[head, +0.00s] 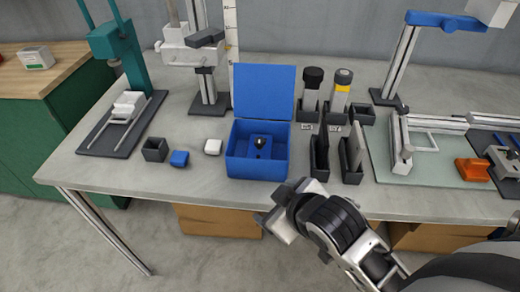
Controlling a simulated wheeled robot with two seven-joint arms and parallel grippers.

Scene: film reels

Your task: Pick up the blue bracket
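A small blue piece (180,158), which looks like the blue bracket, lies near the table's front edge, left of the open blue box. It sits between a dark square cup (155,149) and a small white block (213,146). Its exact shape is too small to tell. My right gripper (272,224) is in front of the table edge, below the blue box and well to the right of the blue piece, apart from it. Whether its fingers are open or shut is not clear. My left gripper is not in view.
The open blue box (240,171) holds a dark item (261,143). Dark upright holders (319,158) stand right of it, with two capped cylinders (311,88) behind. A teal press (118,45) stands at the left. The table's front left is mostly clear.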

